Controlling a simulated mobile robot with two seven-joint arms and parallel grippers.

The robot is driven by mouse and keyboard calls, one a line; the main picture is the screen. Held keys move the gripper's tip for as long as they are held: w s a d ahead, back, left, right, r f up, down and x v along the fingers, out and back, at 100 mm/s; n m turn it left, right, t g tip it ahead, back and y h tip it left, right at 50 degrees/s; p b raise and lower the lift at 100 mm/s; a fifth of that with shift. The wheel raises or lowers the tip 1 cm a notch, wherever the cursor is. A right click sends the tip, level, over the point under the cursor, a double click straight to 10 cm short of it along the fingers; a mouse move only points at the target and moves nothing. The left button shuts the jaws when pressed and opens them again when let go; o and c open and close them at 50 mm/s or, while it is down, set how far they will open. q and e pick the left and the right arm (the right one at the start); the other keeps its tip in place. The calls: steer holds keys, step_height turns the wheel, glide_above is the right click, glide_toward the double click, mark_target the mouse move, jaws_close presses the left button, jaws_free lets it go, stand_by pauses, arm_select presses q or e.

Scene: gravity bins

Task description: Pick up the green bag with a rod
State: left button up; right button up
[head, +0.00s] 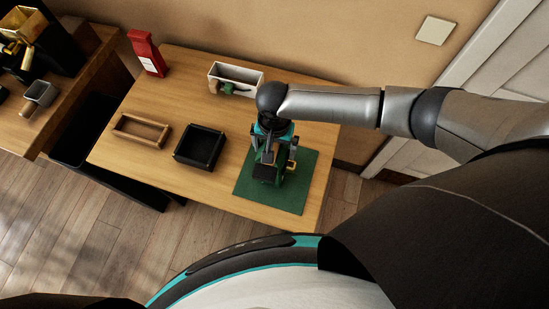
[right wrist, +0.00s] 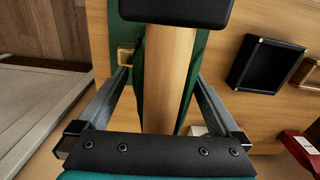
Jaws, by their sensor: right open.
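A green item (head: 276,181) with a dark top and a small brass-coloured part stands on the dark green mat (head: 250,188) at the table's right front. My right gripper (head: 273,158) is directly over it and hides much of it. In the right wrist view the gripper (right wrist: 172,115) is open, its two fingers wide apart. A wood-coloured upright strip (right wrist: 168,80), which looks like a rod, runs between them with green (right wrist: 156,65) beside it. A brass-coloured piece (right wrist: 125,56) shows near one finger. I cannot tell whether the fingers touch anything. My left gripper is out of view.
On the table, a black tray (head: 185,160) and a wooden tray (head: 120,126) lie left of the mat. A white bin (head: 245,73) holding small items and a red bag (head: 146,48) are at the back. Bare wood separates them.

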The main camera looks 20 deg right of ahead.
steer(key=shift+f, duration=0.15)
steer(key=shift+c, duration=0.4)
jaws_close()
stand_by(0.5)
